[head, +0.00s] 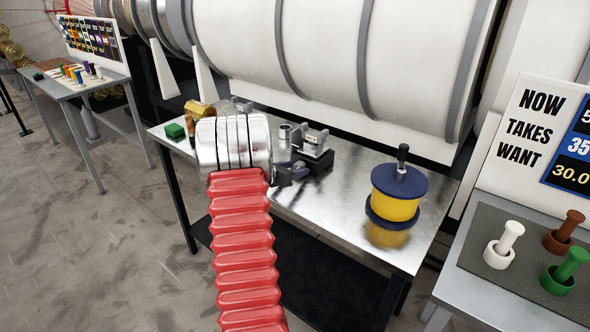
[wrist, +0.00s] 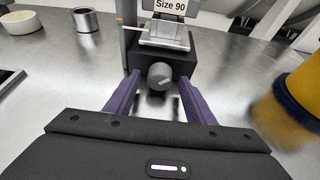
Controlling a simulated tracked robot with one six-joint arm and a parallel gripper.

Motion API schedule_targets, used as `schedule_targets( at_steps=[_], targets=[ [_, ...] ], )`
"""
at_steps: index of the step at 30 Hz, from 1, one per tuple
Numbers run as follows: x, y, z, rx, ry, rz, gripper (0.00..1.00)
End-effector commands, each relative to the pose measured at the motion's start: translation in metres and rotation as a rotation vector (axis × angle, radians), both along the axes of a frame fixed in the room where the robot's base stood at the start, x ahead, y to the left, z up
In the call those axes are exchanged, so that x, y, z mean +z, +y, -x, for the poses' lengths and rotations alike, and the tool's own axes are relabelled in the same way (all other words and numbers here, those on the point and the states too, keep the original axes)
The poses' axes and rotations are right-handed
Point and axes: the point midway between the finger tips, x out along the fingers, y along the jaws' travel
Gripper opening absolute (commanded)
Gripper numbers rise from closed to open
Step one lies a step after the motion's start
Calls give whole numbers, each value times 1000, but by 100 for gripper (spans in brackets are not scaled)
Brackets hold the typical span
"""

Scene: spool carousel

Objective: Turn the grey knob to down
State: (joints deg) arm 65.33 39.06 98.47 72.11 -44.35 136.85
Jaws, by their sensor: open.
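The grey knob (wrist: 160,76) is on the front of a black device (wrist: 176,63) with a sign reading "Size 90". A pale mark on the knob appears to slant towards the right; its exact setting is hard to tell. My gripper (wrist: 158,84) is open, its two purple fingers on either side of the knob with visible gaps. In the head view the device (head: 318,158) stands on the metal table, right of my arm's silver end. The knob is not discernible there, and my gripper (head: 290,174) is mostly hidden behind the arm.
A yellow spool with blue flanges (head: 396,204) stands on the table (head: 345,212) to the right; it also shows in the wrist view (wrist: 302,92). A metal cup (wrist: 87,20) and white ring (wrist: 22,21) lie left. A green block (head: 175,131) sits at the table's left end.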

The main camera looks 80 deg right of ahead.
Motion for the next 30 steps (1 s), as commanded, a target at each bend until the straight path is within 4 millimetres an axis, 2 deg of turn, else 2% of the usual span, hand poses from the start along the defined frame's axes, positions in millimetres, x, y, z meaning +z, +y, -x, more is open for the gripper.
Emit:
schedule_targets(
  at_steps=[11, 27, 30],
  targets=[
    [-2, -4, 1, 0, 0, 0, 48],
    [-2, -3, 1, 1, 0, 0, 10],
    [-2, -3, 1, 0, 1, 0, 8]
  ],
)
